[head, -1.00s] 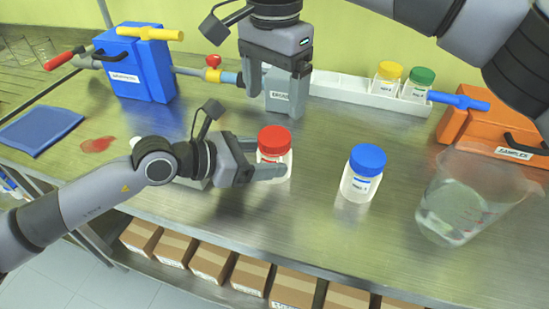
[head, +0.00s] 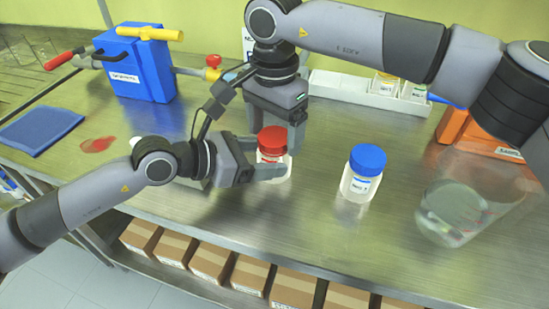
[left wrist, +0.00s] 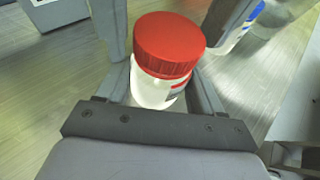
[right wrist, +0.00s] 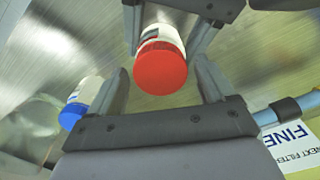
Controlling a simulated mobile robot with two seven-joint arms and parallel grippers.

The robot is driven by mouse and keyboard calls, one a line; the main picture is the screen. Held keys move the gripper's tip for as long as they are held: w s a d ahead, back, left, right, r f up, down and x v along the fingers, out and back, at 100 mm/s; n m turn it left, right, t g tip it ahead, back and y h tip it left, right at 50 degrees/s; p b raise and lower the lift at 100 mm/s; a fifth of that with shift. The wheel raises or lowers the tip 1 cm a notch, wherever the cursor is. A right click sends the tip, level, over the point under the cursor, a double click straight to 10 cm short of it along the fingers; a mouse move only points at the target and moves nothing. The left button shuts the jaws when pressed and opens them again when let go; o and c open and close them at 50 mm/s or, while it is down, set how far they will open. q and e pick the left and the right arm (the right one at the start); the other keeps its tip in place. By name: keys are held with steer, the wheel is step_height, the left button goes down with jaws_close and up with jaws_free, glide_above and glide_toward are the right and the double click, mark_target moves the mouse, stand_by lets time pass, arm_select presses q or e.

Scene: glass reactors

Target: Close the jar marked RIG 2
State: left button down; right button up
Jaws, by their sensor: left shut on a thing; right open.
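A white jar with a red lid (head: 272,139) stands on the metal bench, and its label is too small to read. The lid sits on the jar; I cannot tell how tight it is. My left gripper (head: 262,160) is shut on the jar's body from the left, as the left wrist view (left wrist: 157,90) shows. My right gripper (head: 274,125) points down over the lid, open, with one finger on each side. In the right wrist view the red lid (right wrist: 160,66) lies between the open fingers. A jar with a blue lid (head: 367,160) stands to the right, label unclear.
A clear beaker (head: 450,212) stands at the right. A white rack (head: 345,90) with jars, a blue box (head: 140,70) and an orange box (head: 480,140) are at the back. A blue mat (head: 40,130) and a red spill (head: 97,145) lie at left. The front bench is mostly clear.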

steer(key=c, duration=1.1)
steer(key=shift+o, duration=0.2)
steer(key=m, duration=2.4)
steer(key=o, duration=1.2)
steer(key=shift+o, duration=0.2)
